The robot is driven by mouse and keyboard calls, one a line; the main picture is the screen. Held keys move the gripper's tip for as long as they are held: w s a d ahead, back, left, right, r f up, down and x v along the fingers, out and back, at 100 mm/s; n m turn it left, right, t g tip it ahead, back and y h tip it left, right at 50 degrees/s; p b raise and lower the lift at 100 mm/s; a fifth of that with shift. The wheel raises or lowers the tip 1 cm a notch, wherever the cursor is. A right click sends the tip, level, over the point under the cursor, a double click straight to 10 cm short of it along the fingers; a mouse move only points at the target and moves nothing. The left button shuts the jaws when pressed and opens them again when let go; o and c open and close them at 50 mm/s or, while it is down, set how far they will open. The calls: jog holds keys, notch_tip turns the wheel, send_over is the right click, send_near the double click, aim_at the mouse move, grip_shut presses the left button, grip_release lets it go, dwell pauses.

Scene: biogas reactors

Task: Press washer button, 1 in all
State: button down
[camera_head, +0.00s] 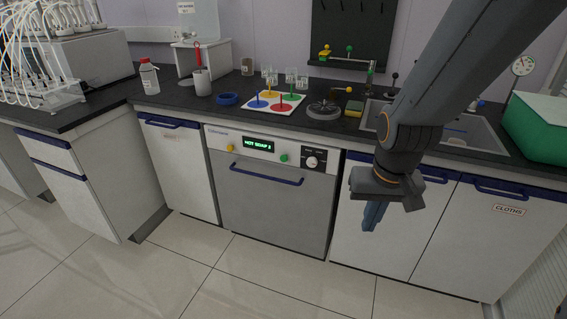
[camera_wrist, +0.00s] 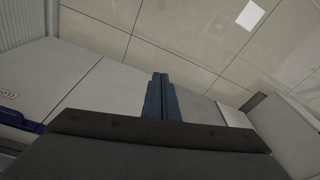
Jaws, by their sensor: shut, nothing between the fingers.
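The washer (camera_head: 262,205) is a grey-fronted machine under the dark counter, with a blue bar handle across its door. Its white panel has a yellow button (camera_head: 230,148) at the left, a lit green display (camera_head: 258,146), a green button (camera_head: 284,158) and a round dial (camera_head: 312,162). My gripper (camera_head: 370,217) hangs in front of the cupboard right of the washer, pointing down, shut and empty, apart from the panel. In the wrist view its closed blue fingers (camera_wrist: 160,97) point toward the floor and cupboard fronts. The washer panel is not clear there.
The counter (camera_head: 130,95) above holds a colored peg board (camera_head: 274,103), a blue ring (camera_head: 228,99), a bottle (camera_head: 149,78) and a sink (camera_head: 450,125). A green box (camera_head: 540,130) stands at the right. The tiled floor (camera_head: 190,270) before the washer is clear.

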jog(key=w+a+f+m+t+b, duration=0.15)
jog(key=w+f, duration=0.25)
jog(key=w, duration=0.4)
jog(key=w+a+f+t+b, duration=0.3)
jog(key=w, duration=0.4)
jog(key=m+t+y+b, duration=0.3)
jog(key=t+y+b, duration=0.2)
jog(key=t+b, duration=0.45)
send_near(284, 159)
jog(key=s+a, duration=0.2)
jog(key=s, duration=0.1)
jog(key=a+t+y+b, duration=0.1)
jog(key=a+f+m+y+b, duration=0.1)
jog(key=a, duration=0.1)
jog(key=a+t+y+b, duration=0.1)
jog(key=shift+s+a+f+m+t+y, duration=0.25)
jog(key=shift+a+f+m+t+y, duration=0.05)
jog(key=shift+a+f+m+y, duration=0.1)
jog(key=shift+w, duration=0.1)
jog(key=w+d+b, duration=0.3)
jog(key=w, duration=0.5)
jog(key=shift+w+d, duration=0.1)
jog(key=shift+w, duration=0.05)
jog(key=shift+w+d, duration=0.1)
jog(key=shift+w, duration=0.2)
